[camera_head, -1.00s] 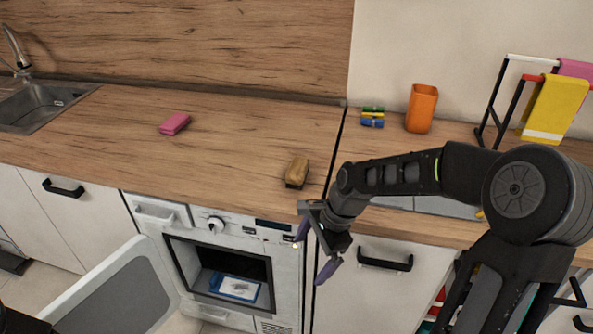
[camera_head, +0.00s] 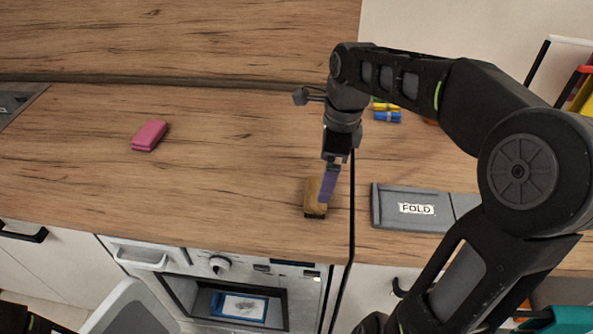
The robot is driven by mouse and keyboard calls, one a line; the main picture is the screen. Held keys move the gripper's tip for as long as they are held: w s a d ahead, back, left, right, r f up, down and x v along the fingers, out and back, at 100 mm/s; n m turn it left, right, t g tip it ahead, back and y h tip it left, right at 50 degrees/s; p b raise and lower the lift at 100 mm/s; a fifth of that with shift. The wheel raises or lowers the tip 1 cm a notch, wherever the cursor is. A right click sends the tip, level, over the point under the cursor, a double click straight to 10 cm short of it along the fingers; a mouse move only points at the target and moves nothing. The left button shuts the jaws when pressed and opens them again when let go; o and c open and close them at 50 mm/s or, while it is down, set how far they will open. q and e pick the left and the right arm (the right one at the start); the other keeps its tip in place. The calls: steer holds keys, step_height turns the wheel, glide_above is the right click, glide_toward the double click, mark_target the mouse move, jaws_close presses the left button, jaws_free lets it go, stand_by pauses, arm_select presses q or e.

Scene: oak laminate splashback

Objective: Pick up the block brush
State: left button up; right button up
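The block brush (camera_head: 313,198) lies on the wooden worktop near its front edge, left of the dark seam. It has a tan wooden body and a dark lower edge. My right gripper (camera_head: 328,190) points down at the brush, and a purple finger overlaps the brush's right side in the picture. The two fingers line up in this view, so the gap between them is hidden. I cannot tell whether the finger touches the brush. My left gripper is not in view.
A pink sponge (camera_head: 150,135) lies on the worktop to the left. A grey board marked FOLD (camera_head: 415,208) lies right of the seam. Blue and yellow sponges (camera_head: 388,117) sit behind the arm. An open oven (camera_head: 235,305) is below.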

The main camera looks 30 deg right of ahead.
mark_target(317, 189)
steer(key=shift+w+d+r, duration=0.1)
steer(key=shift+w+r, duration=0.1)
steer(key=shift+w, duration=0.15)
steer(key=shift+s, duration=0.25)
steer(key=shift+w+f, duration=0.2)
steer(key=shift+f, duration=1.1)
steer(key=shift+a, duration=0.2)
steer(key=shift+w+a+f+p, duration=0.1)
steer(key=shift+a+f+p, duration=0.1)
steer(key=shift+f, duration=0.65)
steer(key=shift+w+a+f+p, duration=0.15)
steer(key=shift+f+p, duration=0.1)
steer(key=shift+f, duration=0.55)
steer(key=shift+w+a+f+p, duration=0.1)
steer(key=shift+f+p, duration=0.1)
steer(key=shift+f, duration=0.65)
steer(key=shift+c, duration=0.2)
